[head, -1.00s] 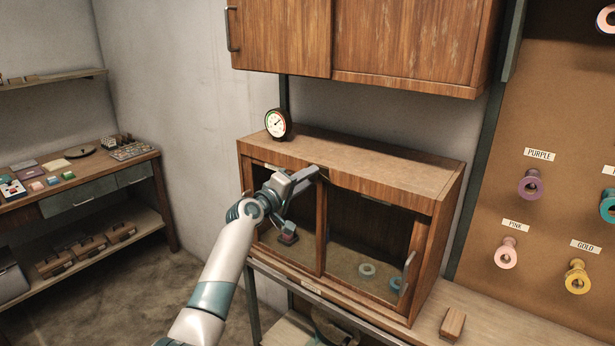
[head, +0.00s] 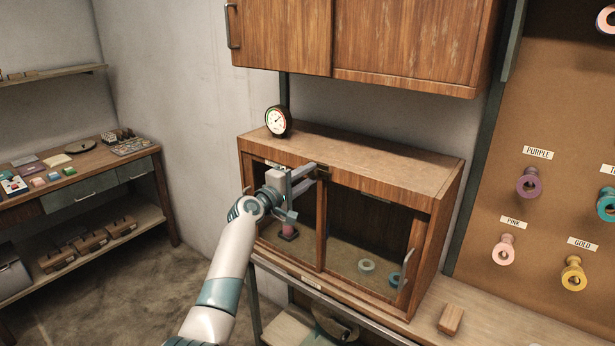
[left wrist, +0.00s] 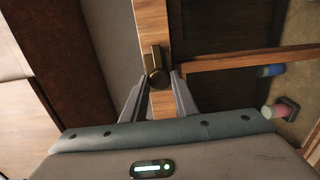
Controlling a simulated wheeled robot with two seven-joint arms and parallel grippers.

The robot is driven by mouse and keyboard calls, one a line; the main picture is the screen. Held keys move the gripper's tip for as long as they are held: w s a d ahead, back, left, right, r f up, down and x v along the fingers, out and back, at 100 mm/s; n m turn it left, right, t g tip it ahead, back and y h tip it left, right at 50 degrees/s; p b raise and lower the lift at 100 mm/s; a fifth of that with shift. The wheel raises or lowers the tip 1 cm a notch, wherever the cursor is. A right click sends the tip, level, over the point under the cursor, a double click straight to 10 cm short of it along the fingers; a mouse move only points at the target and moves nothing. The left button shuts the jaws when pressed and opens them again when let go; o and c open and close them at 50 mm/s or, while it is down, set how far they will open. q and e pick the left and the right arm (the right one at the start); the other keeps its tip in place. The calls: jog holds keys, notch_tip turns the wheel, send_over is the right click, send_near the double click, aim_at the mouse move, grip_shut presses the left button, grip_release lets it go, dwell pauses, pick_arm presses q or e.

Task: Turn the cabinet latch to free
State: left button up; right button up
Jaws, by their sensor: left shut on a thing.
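The wooden cabinet (head: 390,158) stands on the bench with two glazed-looking front bays and a post between them. A brass latch (left wrist: 154,56) sits on the wooden frame in the left wrist view, its lever lying roughly along the post. In the head view the latch is mostly hidden by my gripper. My left gripper (head: 314,174) is at the top of the middle post. In the left wrist view its fingers (left wrist: 159,76) are on either side of the latch's round part, shut on it. My right gripper is not in view.
A dial gauge (head: 278,121) stands on the cabinet top. A wooden block (head: 451,319) lies on the bench at right. An upper cabinet (head: 410,45) hangs above.

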pick_arm(q)
jog(key=o, duration=1)
jog(key=shift+s+a, duration=0.1)
jog(key=shift+a, duration=0.05)
jog(key=shift+b+v, duration=2.4)
jog(key=shift+v, duration=6.15)
jog(key=shift+f, duration=0.1)
